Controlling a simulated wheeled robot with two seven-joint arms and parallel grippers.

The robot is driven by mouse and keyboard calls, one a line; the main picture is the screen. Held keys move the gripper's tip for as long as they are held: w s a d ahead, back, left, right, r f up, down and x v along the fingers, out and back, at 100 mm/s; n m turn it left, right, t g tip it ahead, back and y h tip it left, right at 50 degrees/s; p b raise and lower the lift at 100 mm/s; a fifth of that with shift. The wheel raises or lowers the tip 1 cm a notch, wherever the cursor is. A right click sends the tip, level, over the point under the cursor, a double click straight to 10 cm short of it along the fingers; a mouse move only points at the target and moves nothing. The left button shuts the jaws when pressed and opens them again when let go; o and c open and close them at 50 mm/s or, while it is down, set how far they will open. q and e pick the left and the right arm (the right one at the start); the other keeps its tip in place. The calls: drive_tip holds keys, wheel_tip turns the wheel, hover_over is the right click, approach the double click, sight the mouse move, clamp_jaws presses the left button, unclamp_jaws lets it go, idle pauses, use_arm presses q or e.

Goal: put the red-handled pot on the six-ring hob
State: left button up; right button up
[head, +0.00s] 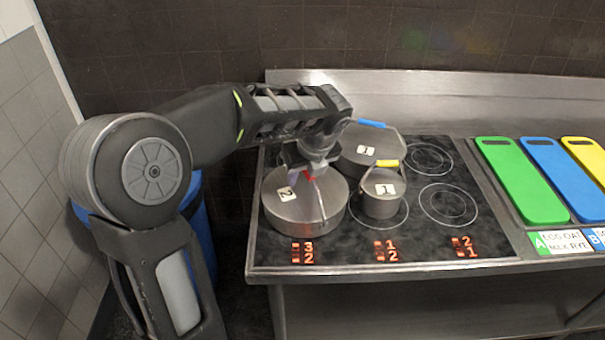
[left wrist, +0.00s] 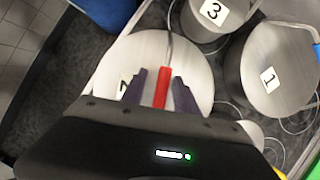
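The red-handled pot (head: 306,208) is a wide steel pot with a "2" label. It appears to rest on the front left of the six-ring hob (head: 471,240). My left gripper (head: 308,174) is above its lid, pointing down. In the left wrist view, the red handle (left wrist: 161,88) lies between the two dark fingers of my left gripper (left wrist: 160,84). Gaps show on both sides of the handle, so the fingers look open around it. The gripper hides part of the handle in the head view. My right gripper is not in view.
A yellow-handled pot (head: 382,200) stands close to the right, with a blue-handled pot (head: 366,150) behind it. A pot labelled 3 (left wrist: 207,14) shows in the left wrist view. The right rings are free. Green (head: 520,178), blue and yellow boards lie farther right.

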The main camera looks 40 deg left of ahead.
use_arm(q)
drive_tip(key=v, duration=1.2)
drive_tip(key=shift+r, duration=0.15)
